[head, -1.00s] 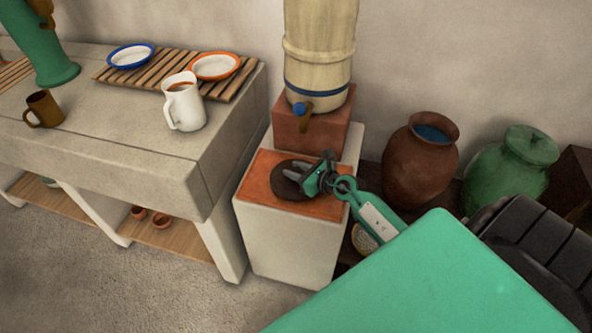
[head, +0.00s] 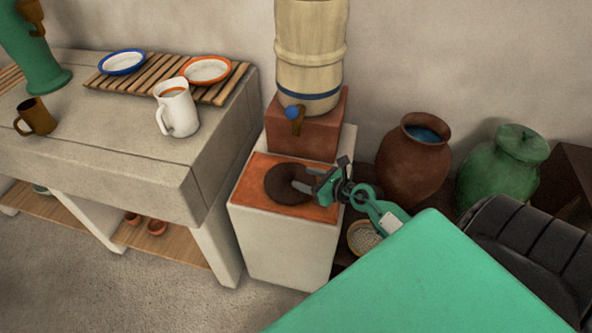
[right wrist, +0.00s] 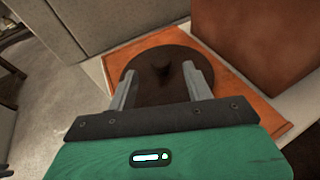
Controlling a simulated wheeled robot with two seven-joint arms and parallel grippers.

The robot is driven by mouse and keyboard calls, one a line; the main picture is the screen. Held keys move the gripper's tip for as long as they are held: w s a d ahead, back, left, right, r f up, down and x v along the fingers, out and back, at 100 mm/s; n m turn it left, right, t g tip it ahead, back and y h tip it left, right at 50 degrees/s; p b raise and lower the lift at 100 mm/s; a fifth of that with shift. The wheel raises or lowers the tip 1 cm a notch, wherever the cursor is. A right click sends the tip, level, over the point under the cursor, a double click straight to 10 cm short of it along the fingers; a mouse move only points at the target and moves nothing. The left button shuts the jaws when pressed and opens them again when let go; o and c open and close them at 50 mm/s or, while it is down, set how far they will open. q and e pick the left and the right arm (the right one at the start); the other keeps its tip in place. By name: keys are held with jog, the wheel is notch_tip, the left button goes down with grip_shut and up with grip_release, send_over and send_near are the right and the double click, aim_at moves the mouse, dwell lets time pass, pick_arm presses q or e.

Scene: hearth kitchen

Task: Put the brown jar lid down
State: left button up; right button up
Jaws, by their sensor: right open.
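The brown jar lid (head: 282,186) lies flat on the orange tile top (head: 247,194) of a pale block below the barrel. In the right wrist view the round, dark lid (right wrist: 155,94) shows its small knob (right wrist: 162,70) on top. My right gripper (head: 300,179) is open, over the right part of the lid. In the right wrist view its two fingers (right wrist: 160,68) are apart, one on each side of the picture's middle, with the knob between or just beyond their tips and no finger seen pressing it. My left gripper is not in view.
A wooden barrel with a blue tap (head: 292,112) stands on a red block (head: 310,138) behind the lid. A brown jar (head: 410,165) and a green jar (head: 500,170) stand to the right. A white jug (head: 178,112) and brown mug (head: 37,118) are on the left counter (head: 120,150).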

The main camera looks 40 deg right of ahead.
jog(key=v, duration=0.3)
jog(key=shift+s+d+r, duration=0.1)
jog(key=shift+s, duration=0.3)
jog(key=shift+s+d+r, duration=0.15)
jog(key=shift+s+r, duration=0.05)
jog(key=shift+s, duration=0.4)
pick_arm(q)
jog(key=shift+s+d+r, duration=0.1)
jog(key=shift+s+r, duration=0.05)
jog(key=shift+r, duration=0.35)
